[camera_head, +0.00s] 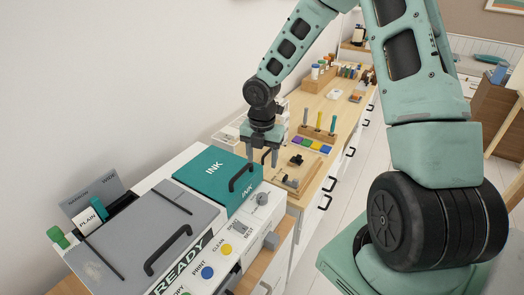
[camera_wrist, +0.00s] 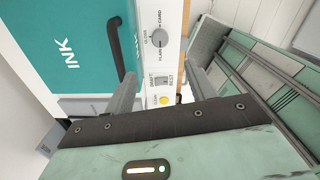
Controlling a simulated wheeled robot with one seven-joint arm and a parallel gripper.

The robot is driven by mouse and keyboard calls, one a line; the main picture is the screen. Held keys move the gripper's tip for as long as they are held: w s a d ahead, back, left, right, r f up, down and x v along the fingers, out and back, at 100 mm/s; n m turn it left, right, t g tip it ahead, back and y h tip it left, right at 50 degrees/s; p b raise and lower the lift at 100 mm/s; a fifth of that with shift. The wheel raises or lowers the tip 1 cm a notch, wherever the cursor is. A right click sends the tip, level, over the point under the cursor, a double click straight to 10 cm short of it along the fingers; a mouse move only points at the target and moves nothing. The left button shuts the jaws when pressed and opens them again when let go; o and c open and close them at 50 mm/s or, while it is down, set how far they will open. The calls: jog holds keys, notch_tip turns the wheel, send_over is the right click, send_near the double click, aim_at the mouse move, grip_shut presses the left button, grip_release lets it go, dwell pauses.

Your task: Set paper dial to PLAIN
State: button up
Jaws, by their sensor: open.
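The printer's paper dial (camera_head: 262,199) is a small grey round knob on the white front panel, right of the teal INK lid. In the wrist view the dial (camera_wrist: 159,38) has PLAIN, GLOSS and CARD lettered around it; I cannot tell which word it points to. My gripper (camera_head: 263,157) is open and empty, with its fingers pointing down behind the printer's INK end in the head view. In the wrist view the gripper (camera_wrist: 163,76) has a finger on each side of the panel strip, with the dial ahead of the fingertips.
The teal INK lid (camera_head: 215,180) has a dark handle. A DRAFT/BEST switch (camera_wrist: 159,80) and yellow button (camera_head: 227,249) sit near the dial. A blue button (camera_head: 208,272) and grey READY lid (camera_head: 140,232) lie further along. A wooden counter (camera_head: 345,110) with small items stretches behind.

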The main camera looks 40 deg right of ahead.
notch_tip(320, 180, up, 2)
jog(key=shift+r, duration=0.1)
dwell(0.6)
